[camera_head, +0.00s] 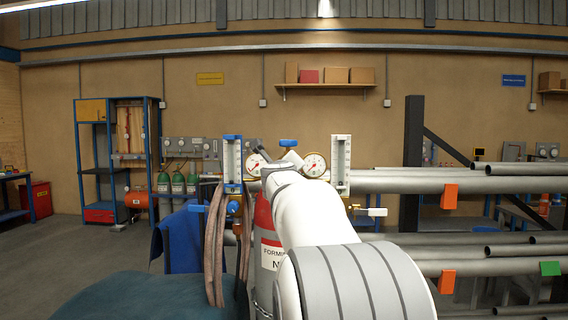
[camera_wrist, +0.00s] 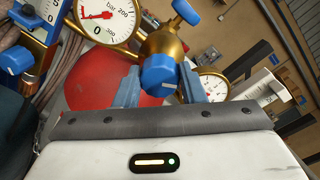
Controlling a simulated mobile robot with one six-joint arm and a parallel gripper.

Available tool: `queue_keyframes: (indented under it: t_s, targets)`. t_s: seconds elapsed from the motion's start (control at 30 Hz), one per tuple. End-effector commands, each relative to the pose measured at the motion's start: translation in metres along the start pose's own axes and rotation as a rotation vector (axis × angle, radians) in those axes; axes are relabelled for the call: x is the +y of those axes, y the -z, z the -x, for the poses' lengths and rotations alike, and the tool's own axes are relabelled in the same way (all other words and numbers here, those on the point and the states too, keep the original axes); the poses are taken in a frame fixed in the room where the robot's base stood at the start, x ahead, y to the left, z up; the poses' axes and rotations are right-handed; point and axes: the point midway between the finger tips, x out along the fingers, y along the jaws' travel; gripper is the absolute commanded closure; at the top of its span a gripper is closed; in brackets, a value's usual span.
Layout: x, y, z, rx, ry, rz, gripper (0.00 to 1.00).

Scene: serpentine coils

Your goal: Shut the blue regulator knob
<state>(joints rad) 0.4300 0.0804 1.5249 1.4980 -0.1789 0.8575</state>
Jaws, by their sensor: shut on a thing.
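The blue regulator knob (camera_wrist: 160,75) sits on the front of a brass regulator body (camera_wrist: 166,45) in the wrist view. My gripper (camera_wrist: 159,90) has its two fingers on either side of this knob and is shut on it. The knob's far side is hidden. In the head view my own white arm covers the knob and the gripper. Two round pressure gauges flank the regulator, the left gauge (camera_head: 257,164) and the right gauge (camera_head: 314,165). Another blue handle (camera_head: 289,143) sits above the regulator, and it also shows in the wrist view (camera_wrist: 187,12).
A left flowmeter (camera_head: 232,160) and right flowmeter (camera_head: 340,163) stand close on both sides. A smaller blue knob (camera_wrist: 16,60) is at the wrist view's left. Hoses (camera_head: 214,245) hang left of the red-and-white cylinder (camera_head: 267,230). Racked pipes (camera_head: 480,184) fill the right. Open floor lies left.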

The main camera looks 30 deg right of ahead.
Motion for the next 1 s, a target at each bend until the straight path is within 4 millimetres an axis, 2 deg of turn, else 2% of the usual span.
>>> queue_keyframes:
  t_s: [0.7,1.0]
  targets:
    - [0.0004,-0.0021,-0.0003,0.027,-0.011,0.678,0.86]
    - [0.0018,-0.0006,-0.0004,0.037,-0.014,0.902,0.86]
